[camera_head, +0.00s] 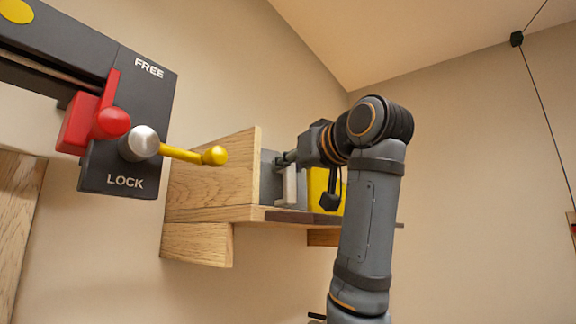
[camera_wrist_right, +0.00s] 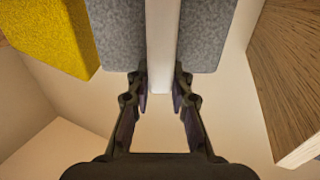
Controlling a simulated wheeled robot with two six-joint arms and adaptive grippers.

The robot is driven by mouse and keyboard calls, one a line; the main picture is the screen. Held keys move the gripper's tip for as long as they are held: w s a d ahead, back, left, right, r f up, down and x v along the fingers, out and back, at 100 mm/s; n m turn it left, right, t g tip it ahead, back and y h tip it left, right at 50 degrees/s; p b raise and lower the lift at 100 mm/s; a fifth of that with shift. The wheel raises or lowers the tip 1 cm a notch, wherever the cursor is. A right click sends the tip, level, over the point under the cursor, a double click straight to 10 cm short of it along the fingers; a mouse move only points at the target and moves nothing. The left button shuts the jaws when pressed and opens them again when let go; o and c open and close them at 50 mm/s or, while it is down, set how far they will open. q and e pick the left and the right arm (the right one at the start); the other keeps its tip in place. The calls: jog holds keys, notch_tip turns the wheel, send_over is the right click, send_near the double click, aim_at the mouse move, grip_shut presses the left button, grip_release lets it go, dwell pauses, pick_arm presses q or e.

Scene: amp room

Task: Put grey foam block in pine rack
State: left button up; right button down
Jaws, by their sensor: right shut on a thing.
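The grey foam block (camera_head: 269,180) is in the pine rack (camera_head: 212,172), between the rack's left side panel and a yellow block. In the right wrist view it shows as two grey parts (camera_wrist_right: 120,35) with a pale strip (camera_wrist_right: 161,60) standing out between them. My right gripper (camera_head: 287,160) is shut on this strip, its fingertips (camera_wrist_right: 160,98) on either side of it. I cannot tell whether the block rests on the shelf or hangs just above it. My wrist hides part of the block in the head view. My left gripper is not in view.
The yellow block (camera_head: 318,190) stands to the right of the grey one; it also shows in the right wrist view (camera_wrist_right: 48,35). The rack's side panel (camera_wrist_right: 300,80) is on the other side, with a gap. A FREE/LOCK panel (camera_head: 150,90) with red and yellow handles is at left.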

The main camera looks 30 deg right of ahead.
jog(key=c, duration=1.5)
grip_release()
jog(key=shift+o, duration=1)
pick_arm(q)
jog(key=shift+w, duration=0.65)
pick_arm(e)
jog(key=shift+o, duration=0.5)
jog(key=shift+s+a, duration=0.1)
jog(key=shift+s+f+b, duration=0.1)
jog(key=shift+s+b, duration=0.2)
jog(key=s+b, duration=0.4)
jog(key=s, duration=0.4)
jog(key=shift+s+f, duration=0.15)
jog(key=shift+s, duration=0.05)
jog(key=s+b, duration=0.2)
jog(key=shift+s+b, duration=0.2)
jog(key=shift+b, duration=0.2)
pick_arm(q)
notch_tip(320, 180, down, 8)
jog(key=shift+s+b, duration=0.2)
jog(key=shift+b, duration=0.15)
pick_arm(e)
jog(key=shift+s+r, duration=0.2)
